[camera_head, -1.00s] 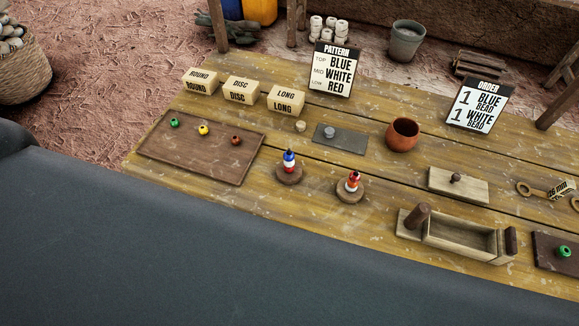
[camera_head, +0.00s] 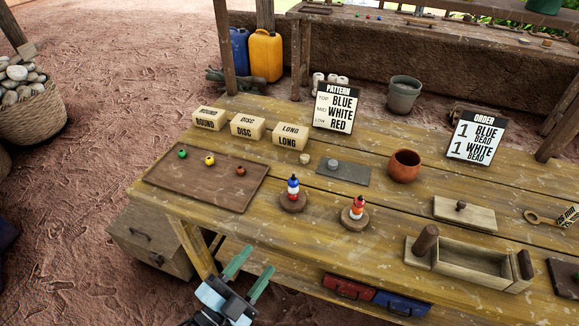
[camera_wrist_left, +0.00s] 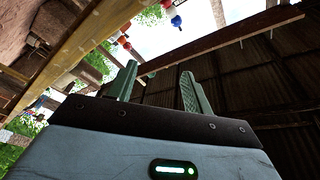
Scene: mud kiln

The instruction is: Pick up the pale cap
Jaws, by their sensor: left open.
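The pale cap (camera_head: 305,158) is a small, short cylinder on the wooden table, between the "LONG" box (camera_head: 290,137) and a dark slate (camera_head: 350,172). A greyish knob (camera_head: 332,163) stands on the slate. My left gripper (camera_head: 258,260) is open and empty, in front of the table's near edge and well short of the cap. In the left wrist view, the two green fingers (camera_wrist_left: 158,72) stand apart with nothing between them; the cap cannot be made out there. My right gripper is not in view.
A brown tray (camera_head: 205,190) with beads lies on the left. An orange pot (camera_head: 404,166) is right of the slate; a wooden box (camera_head: 470,264) is at front right. Red and blue bins are below the table edge.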

